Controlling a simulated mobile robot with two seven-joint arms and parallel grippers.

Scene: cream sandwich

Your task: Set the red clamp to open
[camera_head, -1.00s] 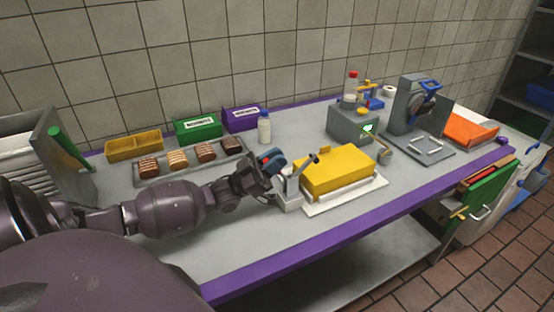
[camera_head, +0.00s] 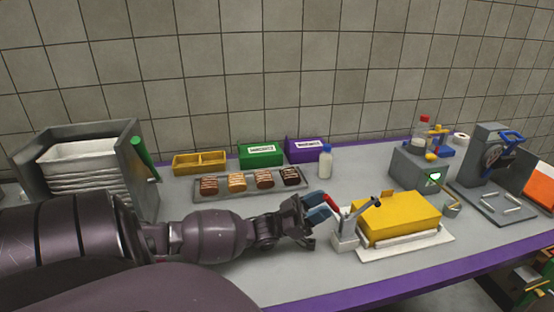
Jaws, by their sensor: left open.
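The red clamp is a small grey stand (camera_head: 345,242) with a red handle (camera_head: 331,201) that tilts up to the left. The yellow block (camera_head: 400,217) lies on a white tray (camera_head: 440,237) to the right of the clamp. My right gripper is out of view.
Behind my left arm stand a tray of bars (camera_head: 200,197), a yellow bin (camera_head: 199,163), green (camera_head: 261,154) and purple (camera_head: 305,150) boxes and a white bottle (camera_head: 325,163). A grey device (camera_head: 420,168) stands at right. The table front is clear.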

